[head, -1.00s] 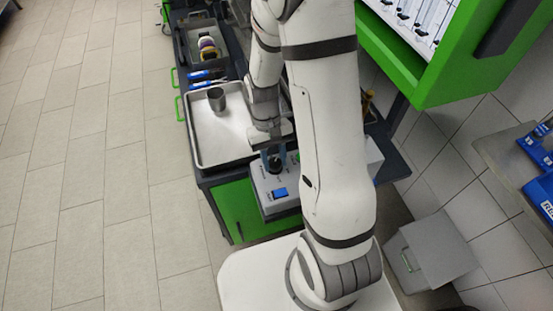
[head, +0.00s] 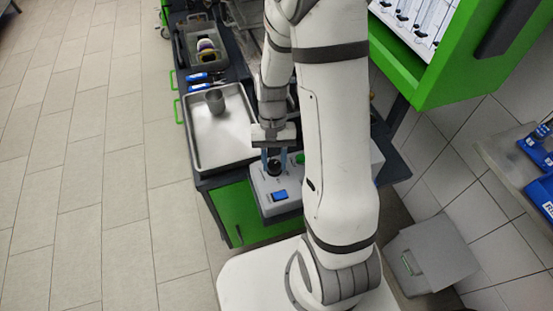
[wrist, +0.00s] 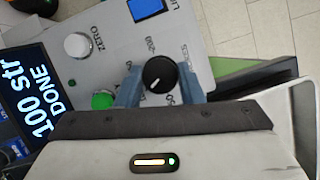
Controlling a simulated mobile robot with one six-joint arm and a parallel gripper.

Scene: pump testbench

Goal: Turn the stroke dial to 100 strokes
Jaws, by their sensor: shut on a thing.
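The black stroke dial (wrist: 159,74) sits on the light grey panel of the pump control box (wrist: 195,30), with scale marks around it. A white mark on the dial points down and to the left. My gripper (wrist: 160,83) has a blue-grey finger on each side of the dial and is shut on it. The display (wrist: 35,95) reads "100 str" and "DONE". In the head view my gripper (head: 275,163) reaches down over the dial (head: 274,170) on the box (head: 262,192). Part of the scale is hidden by the fingers.
A white ZERO knob (wrist: 78,46), a green button (wrist: 103,100) and a blue switch (wrist: 146,8) are on the panel near the dial. A metal tray (head: 205,150) with a grey cup (head: 215,101) lies behind the box.

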